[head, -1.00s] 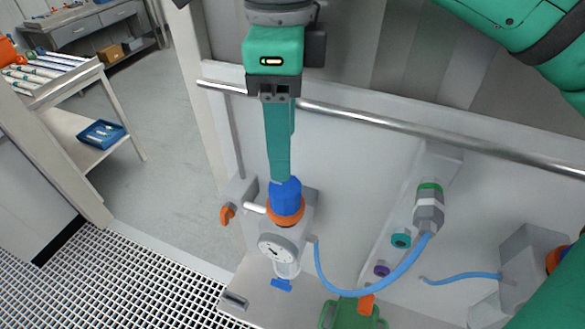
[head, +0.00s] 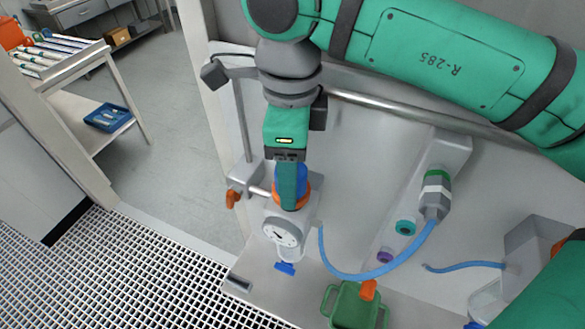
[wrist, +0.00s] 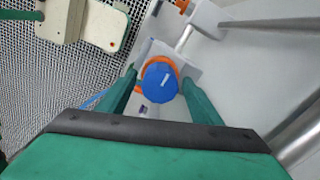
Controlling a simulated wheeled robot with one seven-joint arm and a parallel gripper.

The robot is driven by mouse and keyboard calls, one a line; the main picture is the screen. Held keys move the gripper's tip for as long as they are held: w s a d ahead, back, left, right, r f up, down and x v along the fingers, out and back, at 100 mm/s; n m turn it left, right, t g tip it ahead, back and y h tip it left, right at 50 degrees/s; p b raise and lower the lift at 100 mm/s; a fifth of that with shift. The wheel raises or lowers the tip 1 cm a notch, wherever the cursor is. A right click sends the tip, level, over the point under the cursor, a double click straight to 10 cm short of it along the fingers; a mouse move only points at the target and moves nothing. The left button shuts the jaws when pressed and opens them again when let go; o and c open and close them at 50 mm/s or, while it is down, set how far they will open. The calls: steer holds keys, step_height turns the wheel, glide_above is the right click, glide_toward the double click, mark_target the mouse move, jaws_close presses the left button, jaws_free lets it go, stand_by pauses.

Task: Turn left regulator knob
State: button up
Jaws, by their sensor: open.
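The left regulator has a blue knob (head: 300,176) above an orange collar (head: 304,196), with a round white gauge (head: 282,231) on its front. My gripper (head: 289,190) is open and reaches down over the knob in the head view. One finger hides part of the knob there. I cannot tell whether either finger touches it.
An orange-handled valve (head: 233,198) is left of the regulator. A metal rail (head: 400,113) runs behind my gripper. A blue hose (head: 375,275), a grey fitting (head: 436,195) and a green container (head: 353,309) are to the right. Grated floor (head: 130,270) lies to the left.

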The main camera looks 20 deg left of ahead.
steer(key=shift+s, duration=0.1)
steer(key=c, duration=1.1)
steer(key=shift+o, duration=0.2)
steer(key=shift+m, duration=1.7)
steer(key=shift+w+d, duration=0.2)
steer(key=o, duration=0.8)
steer(key=shift+a, duration=0.1)
steer(key=shift+o, duration=1.3)
steer(key=shift+s+a, duration=0.15)
step_height(320, 180, up, 11)
steer(key=shift+f, duration=0.1)
